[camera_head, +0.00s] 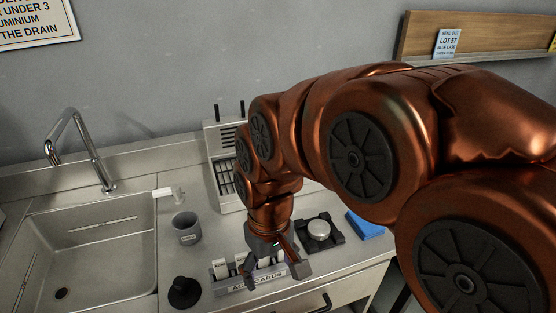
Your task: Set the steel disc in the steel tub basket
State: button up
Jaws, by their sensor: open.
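A round steel disc (319,229) sits on a black square holder (333,244) on the counter, right of my gripper. My gripper (273,276) points down with its fingers spread, empty, over a labelled rack at the counter's front. It is apart from the disc, to its lower left. A steel sink tub (95,235) is set in the counter at the left, with a dark drain at its lower left. I cannot make out a separate basket in it.
The labelled card rack (235,285) lies under my gripper. A grey cup (187,228), a black knobbed object (184,292), a slotted upright unit (222,160) and a blue block (365,226) stand around. The faucet (80,150) rises behind the sink.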

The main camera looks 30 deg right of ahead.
jog(key=shift+o, duration=0.3)
jog(key=w+d+r, duration=0.1)
jog(key=w+d, duration=0.1)
jog(key=w, duration=0.3)
jog(key=w+d+r+t+p, duration=0.1)
jog(key=w+d+r, duration=0.1)
jog(key=w, duration=0.3)
jog(key=shift+w+d+t, duration=0.3)
jog(key=shift+w+d, duration=0.05)
jog(key=shift+d, duration=0.3)
jog(key=w+d+t, duration=0.1)
jog(key=w+d, duration=0.3)
jog(key=d, duration=0.2)
jog(key=w+d+r+m+t+p, duration=0.1)
jog(key=w+d, duration=0.4)
jog(key=d, duration=0.1)
jog(key=w+d+t+h, duration=0.1)
jog(key=w+d, duration=0.4)
jog(key=d, duration=0.2)
jog(key=shift+w+r+m+p, duration=0.2)
jog(key=shift+r+m+p, duration=0.15)
jog(key=shift+m+p, duration=0.05)
jog(key=shift+p+x, duration=1.6)
jog(key=shift+x, duration=2)
jog(key=shift+s+d, duration=0.1)
jog(key=shift+d, duration=0.05)
jog(key=c, duration=1.5)
jog(key=shift+o, duration=0.2)
